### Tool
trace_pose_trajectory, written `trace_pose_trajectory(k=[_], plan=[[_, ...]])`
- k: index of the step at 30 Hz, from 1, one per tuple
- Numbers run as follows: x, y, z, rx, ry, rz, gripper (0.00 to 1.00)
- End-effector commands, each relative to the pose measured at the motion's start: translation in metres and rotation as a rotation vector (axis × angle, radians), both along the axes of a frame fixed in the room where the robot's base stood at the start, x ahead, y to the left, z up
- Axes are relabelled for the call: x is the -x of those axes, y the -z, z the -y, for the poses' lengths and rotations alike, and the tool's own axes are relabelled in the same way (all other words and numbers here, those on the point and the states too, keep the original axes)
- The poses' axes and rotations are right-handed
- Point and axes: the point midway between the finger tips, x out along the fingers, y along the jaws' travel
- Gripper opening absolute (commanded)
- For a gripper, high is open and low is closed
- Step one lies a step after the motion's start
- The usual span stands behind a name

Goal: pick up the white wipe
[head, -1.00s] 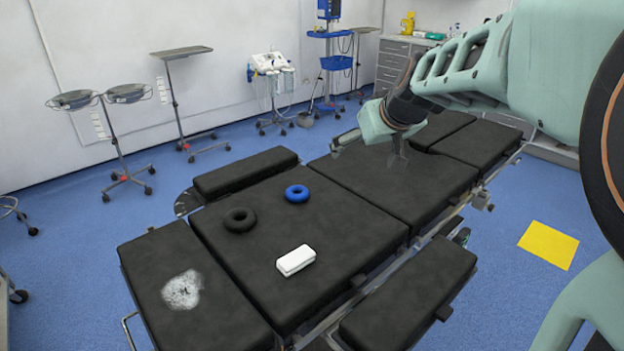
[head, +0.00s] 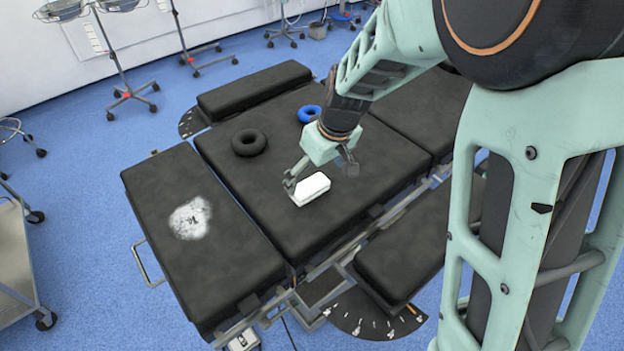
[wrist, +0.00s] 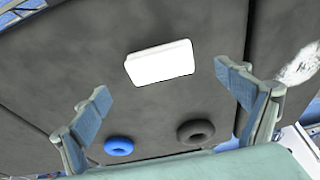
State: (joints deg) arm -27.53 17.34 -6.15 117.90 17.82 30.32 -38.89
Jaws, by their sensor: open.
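The white wipe (head: 311,189) is a small white block lying on the dark middle pad of the operating table (head: 230,185). My gripper (head: 320,176) is open and close to the wipe in the head view, with one finger to the left of it and one to the right. In the wrist view the wipe (wrist: 160,63) lies beyond the fingertips of my open gripper (wrist: 165,85), in line with the gap between them. Nothing is held. How high the fingers are above the pad is hard to tell.
A black ring (head: 249,142) and a blue ring (head: 309,114) lie on the same pad, behind the wipe. The left pad (head: 215,260) has a whitish patch (head: 190,218).

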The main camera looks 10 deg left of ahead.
Motion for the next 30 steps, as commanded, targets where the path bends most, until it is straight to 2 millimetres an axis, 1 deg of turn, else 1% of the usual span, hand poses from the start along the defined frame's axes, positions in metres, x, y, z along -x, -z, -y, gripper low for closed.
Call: trace_pose_trajectory(k=[6,10,13,20,30], plan=[[-0.005,0.028,-0.009,0.002,0.0,-0.003,0.93],[-0.009,0.043,-0.012,0.001,0.0,-0.002,0.93],[-0.01,0.048,-0.013,0.001,0.001,-0.001,0.93],[-0.01,0.047,-0.014,0.0,0.001,0.0,0.93],[-0.01,0.047,-0.014,0.0,0.001,0.0,0.56]])
